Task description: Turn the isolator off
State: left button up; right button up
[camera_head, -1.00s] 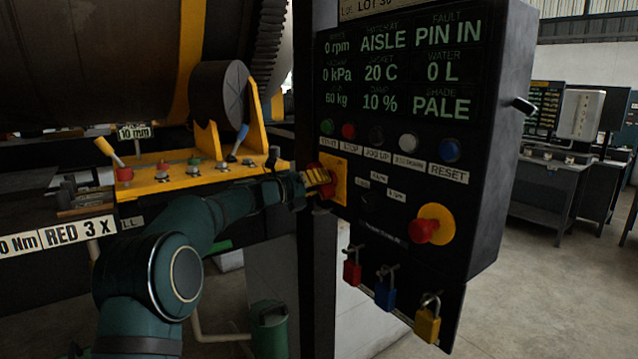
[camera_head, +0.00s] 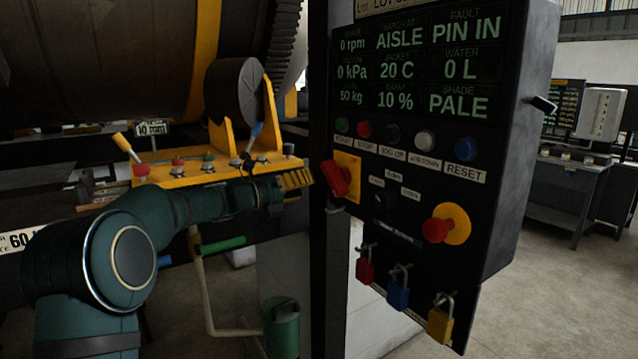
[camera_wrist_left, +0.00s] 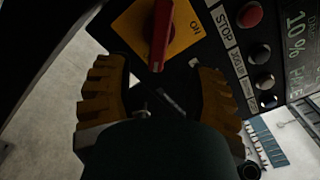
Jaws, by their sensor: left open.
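The isolator is a red rotary handle (camera_head: 336,178) on a yellow square plate (camera_head: 349,165) at the left edge of the black control panel. In the head view the handle slants from upper left to lower right. In the left wrist view the handle (camera_wrist_left: 161,38) shows beside the printed word ON on the plate. My left gripper (camera_head: 308,178) is open and empty, just left of the handle and apart from it. In the left wrist view its two yellow fingers (camera_wrist_left: 160,95) are spread, with the handle beyond their tips. My right gripper is not in view.
The panel (camera_head: 490,190) also carries a row of buttons, a red mushroom button (camera_head: 437,230) on a yellow disc and several padlocks (camera_head: 398,295) below. A dark post (camera_head: 318,260) stands beside it. A yellow bracket (camera_head: 190,170) with levers lies behind my left arm.

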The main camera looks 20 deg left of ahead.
pick_arm(q)
jog(key=v, duration=0.2)
jog(key=shift+s+a, duration=0.2)
dwell(0.3)
jog(key=s+d+f+n+g+y, duration=0.15)
jog(key=d+f+n, duration=0.25)
jog(key=f+n, duration=0.55)
jog(key=s+d+f+n+y, duration=0.25)
jog(key=f+n, duration=0.35)
jog(key=f, duration=0.7)
jog(key=s+d+f+n+g+y, duration=0.1)
jog(key=d+f+n+y, duration=0.1)
jog(key=d+f+n, duration=0.55)
jog(key=s+d+f+n+g, duration=0.2)
jog(key=s+f+n+g, duration=0.35)
jog(key=s+f, duration=0.75)
jog(key=s+d+f+n+g, duration=0.2)
jog(key=s+f+n, duration=0.2)
jog(key=s, duration=0.4)
jog(key=s+d+f+n+g+y, duration=0.1)
jog(key=s+f+n, duration=0.3)
jog(key=s, duration=0.4)
jog(key=shift+s+d+f+g, duration=0.4)
jog(key=shift+d+f+g, duration=0.1)
jog(key=shift+d+g, duration=0.35)
